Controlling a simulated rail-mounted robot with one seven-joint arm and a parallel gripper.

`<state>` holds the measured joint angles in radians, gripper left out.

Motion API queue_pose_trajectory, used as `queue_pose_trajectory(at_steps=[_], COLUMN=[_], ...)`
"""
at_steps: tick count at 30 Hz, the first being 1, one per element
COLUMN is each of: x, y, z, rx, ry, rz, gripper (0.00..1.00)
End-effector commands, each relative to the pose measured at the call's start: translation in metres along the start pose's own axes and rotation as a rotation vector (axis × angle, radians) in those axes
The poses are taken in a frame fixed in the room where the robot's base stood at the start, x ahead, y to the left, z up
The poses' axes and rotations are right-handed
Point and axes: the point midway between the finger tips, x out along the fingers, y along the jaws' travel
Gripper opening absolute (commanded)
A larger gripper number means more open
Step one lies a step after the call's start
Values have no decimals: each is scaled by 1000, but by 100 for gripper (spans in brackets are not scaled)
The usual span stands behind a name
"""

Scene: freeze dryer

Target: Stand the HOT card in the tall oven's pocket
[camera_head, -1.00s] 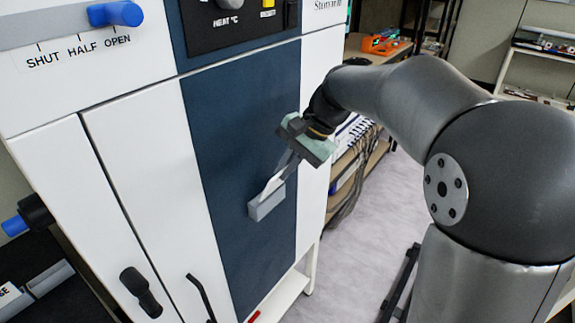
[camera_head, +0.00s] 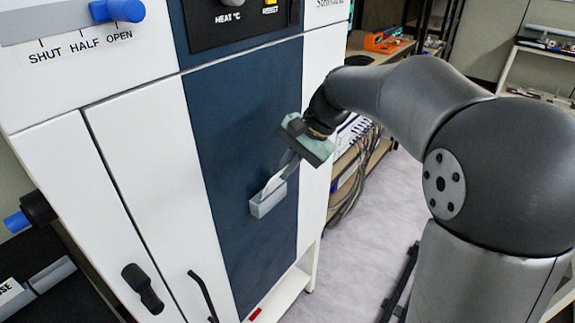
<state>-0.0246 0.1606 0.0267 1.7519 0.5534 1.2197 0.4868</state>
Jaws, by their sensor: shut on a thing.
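The tall oven (camera_head: 235,110) has a dark blue front panel between white panels. A small grey pocket (camera_head: 268,201) is fixed low on the blue panel. A pale card (camera_head: 276,182) stands tilted at the pocket, its lower edge at or inside the pocket's mouth. I cannot tell how deep it sits, and its lettering cannot be read. My gripper (camera_head: 294,157) reaches in from the upper right and is shut on the card's upper end. The fingers hide that end.
A blue-knobbed SHUT/HALF/OPEN slider (camera_head: 118,11) is at the top left. Black door handles (camera_head: 142,288) stick out at the lower left. A shelf with cables (camera_head: 358,150) stands behind my arm. The floor (camera_head: 365,245) right of the oven is mostly clear.

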Motion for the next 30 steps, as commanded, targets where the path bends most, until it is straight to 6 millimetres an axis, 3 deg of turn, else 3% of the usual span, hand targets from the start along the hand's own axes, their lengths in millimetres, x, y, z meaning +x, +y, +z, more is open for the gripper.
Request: queue_pose_trajectory(at_steps=[30], x=[36], y=[0], z=[-11], rx=[0], ry=[-1], rz=[0], gripper=[0])
